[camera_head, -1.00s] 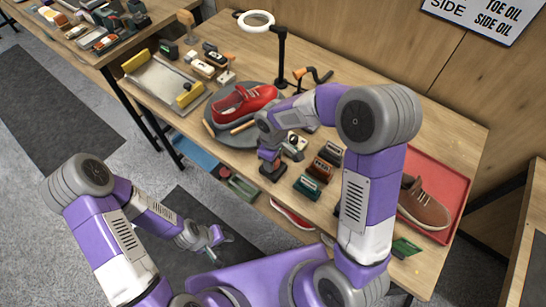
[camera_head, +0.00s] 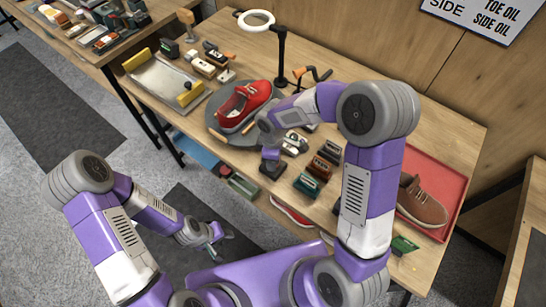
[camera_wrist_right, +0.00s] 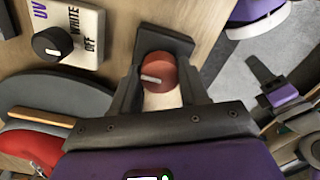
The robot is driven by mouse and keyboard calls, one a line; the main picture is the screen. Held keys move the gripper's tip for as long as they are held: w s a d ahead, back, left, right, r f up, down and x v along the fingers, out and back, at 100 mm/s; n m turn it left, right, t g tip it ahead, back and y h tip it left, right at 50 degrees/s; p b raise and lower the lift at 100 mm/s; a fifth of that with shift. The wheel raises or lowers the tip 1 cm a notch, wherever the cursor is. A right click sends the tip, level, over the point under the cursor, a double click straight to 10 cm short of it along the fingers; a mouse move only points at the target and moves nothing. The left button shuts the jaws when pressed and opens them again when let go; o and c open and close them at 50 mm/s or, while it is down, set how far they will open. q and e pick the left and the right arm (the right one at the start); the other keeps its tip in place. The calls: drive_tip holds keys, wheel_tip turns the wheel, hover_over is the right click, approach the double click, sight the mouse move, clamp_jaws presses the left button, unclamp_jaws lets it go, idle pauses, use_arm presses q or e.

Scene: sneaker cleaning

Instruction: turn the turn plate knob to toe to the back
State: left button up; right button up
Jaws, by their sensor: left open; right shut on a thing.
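The red sneaker (camera_head: 258,92) sits on the round grey turn plate (camera_head: 214,119), slanting from lower left to upper right in the head view. I cannot clearly tell its toe from its heel. The red-brown turn plate knob (camera_wrist_right: 160,72) is between the fingers of my right gripper (camera_wrist_right: 160,88) in the right wrist view. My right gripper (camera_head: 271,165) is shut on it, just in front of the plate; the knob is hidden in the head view. My left gripper (camera_head: 216,236) is open and empty, low over the floor in front of the table.
A white switch box with a black dial (camera_wrist_right: 47,43) is close to my right gripper. A ring lamp (camera_head: 256,20) rises behind the plate. A brown shoe (camera_head: 421,203) lies on a red tray (camera_head: 440,170).

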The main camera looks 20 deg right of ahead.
drive_tip(key=o, duration=1.1)
drive_tip(key=shift+c, duration=0.2)
wheel_tip(320, 180, up, 8)
drive_tip(key=shift+f+p, duration=0.2)
drive_tip(key=shift+p, duration=0.55)
